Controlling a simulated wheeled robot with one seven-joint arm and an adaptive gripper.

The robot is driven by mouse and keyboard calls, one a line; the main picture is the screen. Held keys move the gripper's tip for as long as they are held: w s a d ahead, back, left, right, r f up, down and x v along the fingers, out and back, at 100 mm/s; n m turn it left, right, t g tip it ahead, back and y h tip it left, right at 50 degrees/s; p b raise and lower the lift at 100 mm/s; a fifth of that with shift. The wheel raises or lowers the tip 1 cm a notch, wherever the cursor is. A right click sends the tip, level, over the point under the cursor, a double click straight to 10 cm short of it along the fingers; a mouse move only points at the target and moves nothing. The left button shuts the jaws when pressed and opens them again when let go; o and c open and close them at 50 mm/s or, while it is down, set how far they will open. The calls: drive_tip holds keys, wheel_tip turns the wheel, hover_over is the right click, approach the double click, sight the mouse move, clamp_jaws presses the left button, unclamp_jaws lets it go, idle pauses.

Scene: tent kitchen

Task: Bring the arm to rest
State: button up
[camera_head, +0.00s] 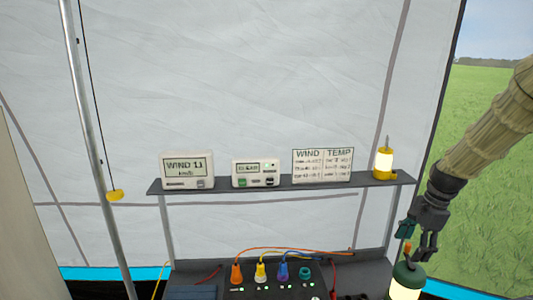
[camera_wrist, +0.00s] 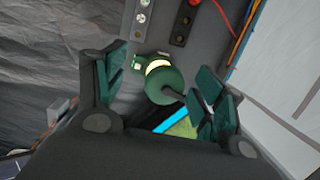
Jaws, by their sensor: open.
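My arm comes in from the right in the head view, with my gripper (camera_head: 417,246) pointing down just above a green-topped, glowing lantern (camera_head: 406,280). In the wrist view, my gripper (camera_wrist: 158,98) is open, its green-padded fingers spread to the left and right. The lantern's round green top (camera_wrist: 163,86) shows between them, with a pale glow at its edge. I cannot tell whether a finger touches it.
A grey shelf (camera_head: 296,186) holds a wind display (camera_head: 187,169), a small white device (camera_head: 256,173), a wind and temperature board (camera_head: 323,165) and a yellow lantern (camera_head: 383,163). Below are coloured plugs with cables, including an orange plug (camera_head: 236,273). A metal pole (camera_head: 95,140) stands left.

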drive_tip(key=s+a+f+n+h, duration=0.1)
drive_tip(key=s+a+f+n, duration=0.3)
drive_tip(key=f, duration=0.6)
drive_tip(key=s+a+f+n, duration=0.1)
drive_tip(key=s+a+f, duration=0.1)
drive_tip(key=s+f, duration=0.6)
drive_tip(key=s+a+f+n+h, duration=0.1)
drive_tip(key=s+a+f+n, duration=0.2)
drive_tip(key=f, duration=0.9)
drive_tip(key=s+a+f+n, duration=0.2)
drive_tip(key=s+a+f, duration=0.1)
drive_tip(key=s, duration=0.5)
drive_tip(key=s+a+f+n, duration=0.3)
drive_tip(key=s+f, duration=0.1)
drive_tip(key=s, duration=0.4)
drive_tip(key=s+a+f+n, duration=0.3)
drive_tip(key=s+f, duration=0.1)
drive_tip(key=s, duration=0.4)
drive_tip(key=shift+s+f+g, duration=0.15)
drive_tip(key=shift+s+g, duration=0.15)
drive_tip(key=shift+g, duration=0.1)
drive_tip(key=shift+a, duration=0.1)
